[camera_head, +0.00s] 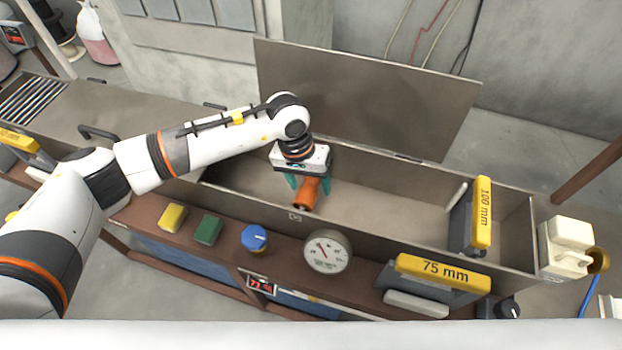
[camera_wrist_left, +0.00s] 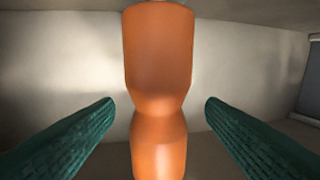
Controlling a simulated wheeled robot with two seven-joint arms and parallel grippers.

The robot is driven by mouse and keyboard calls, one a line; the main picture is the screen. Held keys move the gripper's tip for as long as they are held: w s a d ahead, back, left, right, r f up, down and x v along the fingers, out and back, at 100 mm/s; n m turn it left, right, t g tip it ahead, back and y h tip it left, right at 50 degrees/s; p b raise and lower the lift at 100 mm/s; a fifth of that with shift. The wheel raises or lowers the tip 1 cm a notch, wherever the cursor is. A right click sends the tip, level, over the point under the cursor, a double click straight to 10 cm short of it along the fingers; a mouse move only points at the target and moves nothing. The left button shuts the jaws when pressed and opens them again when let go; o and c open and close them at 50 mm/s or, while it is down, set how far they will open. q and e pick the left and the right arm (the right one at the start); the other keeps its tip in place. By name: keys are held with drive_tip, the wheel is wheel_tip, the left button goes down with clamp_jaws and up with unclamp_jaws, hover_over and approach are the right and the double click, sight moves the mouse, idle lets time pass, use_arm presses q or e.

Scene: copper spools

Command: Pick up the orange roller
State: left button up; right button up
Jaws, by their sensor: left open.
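The orange roller (camera_head: 307,190) is in the long open metal trough, below my left gripper. It has a narrowed waist, and its upper part is partly hidden by the gripper in the head view. My left gripper (camera_head: 308,188) has teal fingers and is open, one finger on each side of the roller. In the left wrist view the roller (camera_wrist_left: 158,100) runs down the middle of the picture, with visible gaps to both fingers (camera_wrist_left: 160,112). My right gripper is not in view.
The trough (camera_head: 385,217) has a raised lid (camera_head: 365,95) behind it. A yellow 100 mm block (camera_head: 482,212) stands at its right end. In front are a gauge (camera_head: 327,251), a blue knob (camera_head: 254,237) and a yellow 75 mm block (camera_head: 444,271). The trough floor right of the gripper is clear.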

sight(309, 181)
use_arm(q)
drive_tip(key=shift+f, duration=0.15)
drive_tip(key=shift+c, duration=0.5)
drive_tip(key=shift+w, duration=0.1)
drive_tip(key=c, duration=1.1)
drive_tip(key=shift+c, duration=0.2)
wheel_tip(309, 181, up, 18)
drive_tip(key=b, duration=0.5)
drive_tip(key=shift+b, duration=0.55)
